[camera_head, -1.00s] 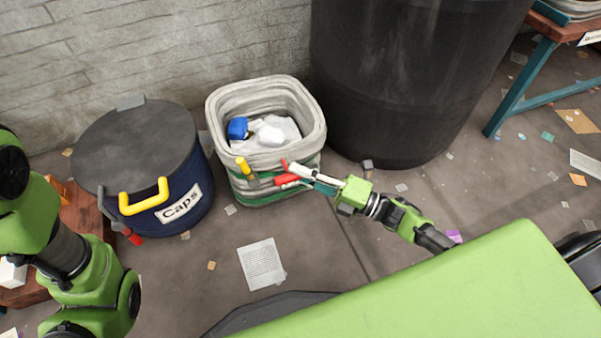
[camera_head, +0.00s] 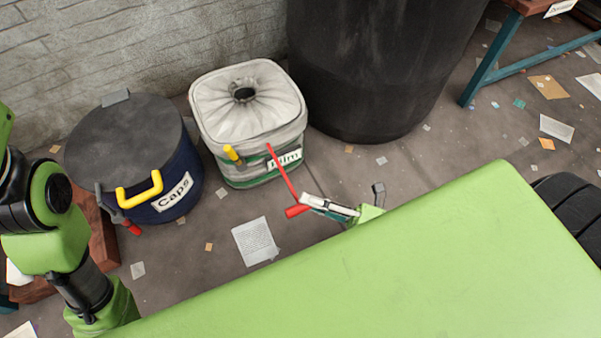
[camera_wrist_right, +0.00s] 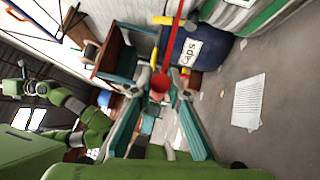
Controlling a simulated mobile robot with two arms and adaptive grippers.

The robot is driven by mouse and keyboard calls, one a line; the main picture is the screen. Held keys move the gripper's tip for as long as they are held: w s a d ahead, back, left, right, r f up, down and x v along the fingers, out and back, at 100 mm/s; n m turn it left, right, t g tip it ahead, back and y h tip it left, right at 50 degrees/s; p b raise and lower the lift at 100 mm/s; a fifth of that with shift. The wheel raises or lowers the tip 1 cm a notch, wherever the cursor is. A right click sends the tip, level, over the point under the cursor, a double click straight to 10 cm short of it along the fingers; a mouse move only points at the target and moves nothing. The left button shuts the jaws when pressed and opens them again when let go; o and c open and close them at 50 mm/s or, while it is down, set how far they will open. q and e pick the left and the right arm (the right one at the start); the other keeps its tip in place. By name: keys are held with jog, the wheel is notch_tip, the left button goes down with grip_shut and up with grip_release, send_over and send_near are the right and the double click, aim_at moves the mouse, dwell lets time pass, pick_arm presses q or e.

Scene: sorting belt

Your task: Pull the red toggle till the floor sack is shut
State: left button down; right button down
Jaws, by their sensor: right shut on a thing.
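The floor sack (camera_head: 250,105), pale with a green band and a "Film" label, stands by the wall in the head view. Its top is gathered inward around a small dark hole in the middle. A red cord (camera_head: 282,172) runs taut from its front rim to the red toggle (camera_head: 296,211). My right gripper (camera_head: 308,204) is shut on the toggle, in front of the sack and low to its right. In the right wrist view the toggle (camera_wrist_right: 160,83) sits between the fingertips (camera_wrist_right: 159,92). My left arm shows at the left edge, but its gripper is not seen.
A dark blue "Caps" bin (camera_head: 172,188) with a grey lid and yellow handle stands left of the sack. A large black barrel (camera_head: 375,75) stands close behind right. Paper scraps, including a printed sheet (camera_head: 255,241), lie on the floor.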

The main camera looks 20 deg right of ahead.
jog(key=shift+s, duration=1.05)
jog(key=c, duration=1.9)
grip_release()
jog(key=shift+d, duration=0.1)
jog(key=v, duration=1.2)
jog(key=shift+w, duration=0.1)
